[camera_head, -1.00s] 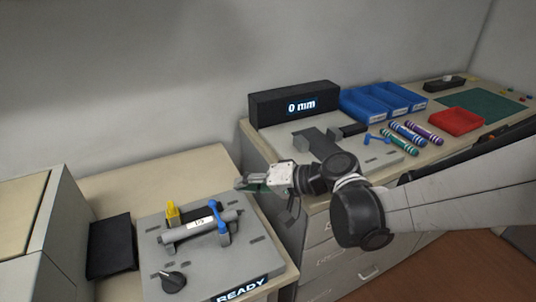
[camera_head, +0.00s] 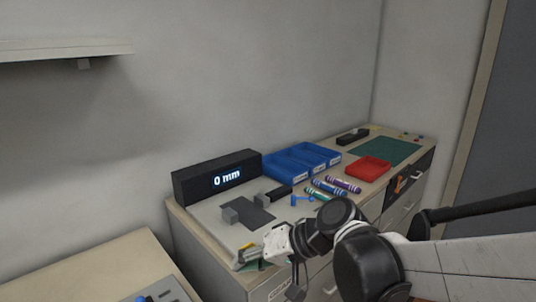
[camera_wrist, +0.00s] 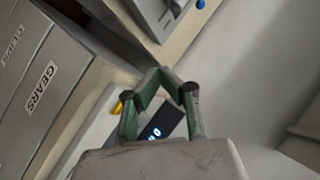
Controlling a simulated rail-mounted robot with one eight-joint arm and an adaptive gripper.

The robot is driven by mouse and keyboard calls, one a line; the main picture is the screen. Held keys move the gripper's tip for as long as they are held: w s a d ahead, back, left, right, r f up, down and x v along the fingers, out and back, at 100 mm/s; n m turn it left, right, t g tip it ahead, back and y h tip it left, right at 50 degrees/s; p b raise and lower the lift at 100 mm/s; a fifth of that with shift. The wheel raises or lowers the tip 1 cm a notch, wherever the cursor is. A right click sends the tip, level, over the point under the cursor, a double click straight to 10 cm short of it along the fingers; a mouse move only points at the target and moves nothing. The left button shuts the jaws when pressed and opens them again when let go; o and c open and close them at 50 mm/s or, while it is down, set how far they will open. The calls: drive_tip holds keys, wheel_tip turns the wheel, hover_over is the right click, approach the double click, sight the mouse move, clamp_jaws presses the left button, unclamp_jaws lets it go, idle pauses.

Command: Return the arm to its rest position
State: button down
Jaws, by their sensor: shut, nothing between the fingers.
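My gripper (camera_head: 250,256) is shut and empty. In the head view it hangs at the front left corner of the far bench, in front of the grey measuring plate. In the wrist view my gripper (camera_wrist: 160,74) shows its two green-lined fingers meeting at the tips, with nothing held. My arm reaches in from the right side of the head view, bent at its dark joints. My gripper's fingertips are partly hard to make out in the head view.
A black display reading 0 mm (camera_head: 216,178) stands behind the plate. Blue bins (camera_head: 302,161), a red tray (camera_head: 368,169), striped cartridges (camera_head: 343,184) and a green mat (camera_head: 384,150) lie right. The left bench (camera_head: 95,272) is mostly cut off. Drawers (camera_wrist: 50,80) show in the wrist view.

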drive_tip(key=s+d+m+t+h, duration=0.1)
drive_tip(key=s+d+h, duration=0.2)
drive_tip(key=d, duration=0.6)
drive_tip(key=s+d+m+t+h, duration=0.1)
drive_tip(key=s+d+t+h, duration=0.1)
drive_tip(key=d, duration=0.6)
drive_tip(key=s+d+m+t+h, duration=0.1)
drive_tip(key=s+d+h, duration=0.3)
drive_tip(key=d, duration=0.5)
drive_tip(key=shift+s+d+r+t+h, duration=0.15)
drive_tip(key=shift+s+d+t+h, duration=0.2)
drive_tip(key=shift+h, duration=0.35)
